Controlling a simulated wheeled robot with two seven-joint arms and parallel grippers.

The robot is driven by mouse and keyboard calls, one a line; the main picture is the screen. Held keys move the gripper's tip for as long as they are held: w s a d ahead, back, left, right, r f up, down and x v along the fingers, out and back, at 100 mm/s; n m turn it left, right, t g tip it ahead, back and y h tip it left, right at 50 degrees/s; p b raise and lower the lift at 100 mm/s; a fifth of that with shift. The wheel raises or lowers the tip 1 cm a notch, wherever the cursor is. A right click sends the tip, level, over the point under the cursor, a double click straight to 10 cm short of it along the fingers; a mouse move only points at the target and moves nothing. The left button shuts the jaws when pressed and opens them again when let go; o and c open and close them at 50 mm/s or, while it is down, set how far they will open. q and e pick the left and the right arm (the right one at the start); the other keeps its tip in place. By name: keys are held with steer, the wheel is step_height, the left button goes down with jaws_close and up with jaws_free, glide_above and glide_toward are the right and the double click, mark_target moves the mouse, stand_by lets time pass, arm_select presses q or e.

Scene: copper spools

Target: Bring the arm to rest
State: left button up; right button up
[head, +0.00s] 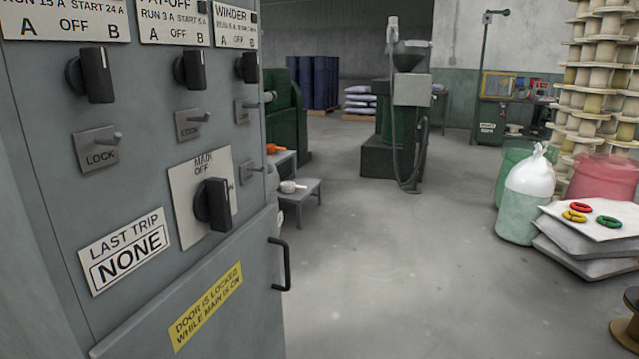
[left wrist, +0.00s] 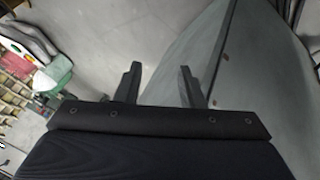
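My left gripper (left wrist: 160,70) shows in the left wrist view, its two dark fingers apart with nothing between them. Grey floor lies beyond the fingers, and a grey-green surface (left wrist: 250,65) fills the right side of that view. Neither gripper can be made out in the head view.
A grey switch cabinet (head: 130,190) with knobs and a door handle (head: 284,264) stands close on the left. The middle floor is clear.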

steer(key=s+d+f+h, duration=0.2)
steer(key=s+d+f, duration=0.3)
steer(key=s+f, duration=0.2)
step_height(320, 180, up, 37)
steer(key=p, duration=3.7)
steer(key=shift+w+g+h, duration=0.15)
steer(key=shift+g+h, duration=0.15)
steer(key=shift+a, duration=0.1)
